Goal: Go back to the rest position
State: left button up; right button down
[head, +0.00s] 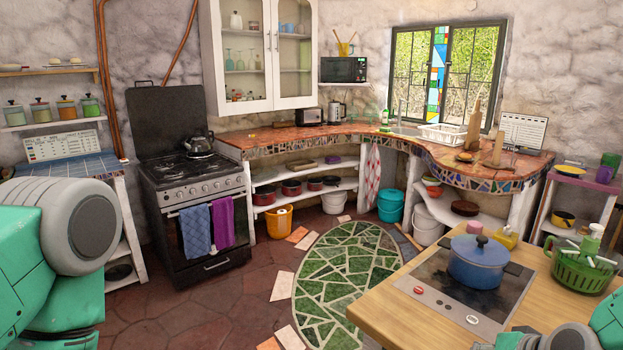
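My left arm, green with a grey joint, fills the lower left of the head view, and its gripper is outside the frame. Parts of my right arm, green and grey, show at the bottom right corner, beside the wooden table (388,312). No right gripper fingers can be made out there. Nothing is seen held by either arm.
A blue pot (477,264) stands on the hob (425,290) set into the table. A green basket (578,273) is at the table's right. A stove (202,208) and mosaic counter (330,137) line the back. The floor around the green mosaic rug (345,280) is mostly clear.

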jog(key=s+a+f+n+g+h, duration=0.1)
jog(key=s+f+n+g, duration=0.15)
jog(key=s+f, duration=0.55)
jog(key=s+f+n+g+h, duration=0.1)
jog(key=s+f+g, duration=0.2)
jog(key=s, duration=0.9)
jog(key=s+a+f+n+g+h, duration=0.1)
jog(key=s+f+n+g, duration=0.15)
jog(key=s+f, duration=0.55)
pick_arm(q)
notch_tip(320, 180, down, 11)
jog(key=b, duration=1.1)
jog(key=shift+w+f, duration=0.2)
jog(key=shift+w, duration=0.1)
pick_arm(e)
notch_tip(320, 180, down, 8)
jog(key=a, duration=0.1)
jog(key=shift+w, duration=0.4)
pick_arm(q)
jog(key=shift+a, duration=0.2)
jog(key=shift+c, duration=0.7)
pick_arm(e)
jog(key=shift+w+a, duration=0.1)
jog(key=shift+a, duration=0.1)
